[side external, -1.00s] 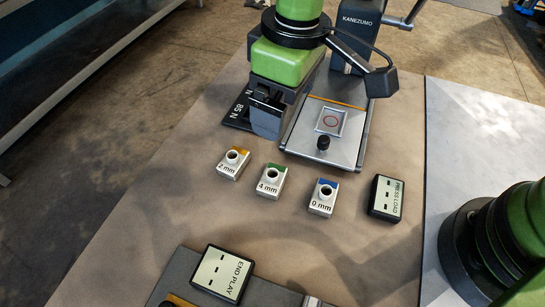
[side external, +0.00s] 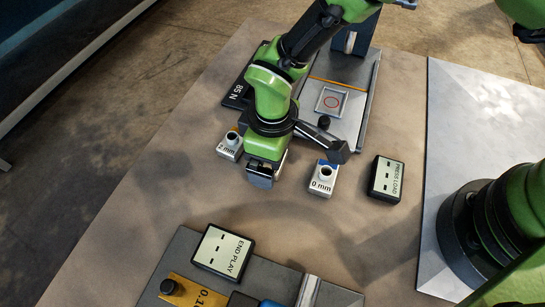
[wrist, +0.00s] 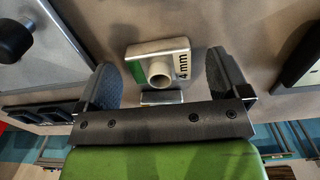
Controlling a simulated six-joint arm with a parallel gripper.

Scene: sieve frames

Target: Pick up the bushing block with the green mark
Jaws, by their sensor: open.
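The bushing block with the green mark (wrist: 157,48) is a pale block with a round raised collar and a "4 mm" label. In the wrist view it sits between the two dark fingers of my gripper (wrist: 161,77), with a gap on each side. The fingers are open and hold nothing. In the side view my gripper (side external: 262,178) is low over the mat and hides this block.
The orange-marked 2 mm block (side external: 230,146) stands left of my gripper, and the blue-marked 0 mm block (side external: 322,179) stands right. The PRESS LOAD display (side external: 386,179) is farther right. The END PLAY display (side external: 222,252) lies in front. The press plate (side external: 347,112) is behind.

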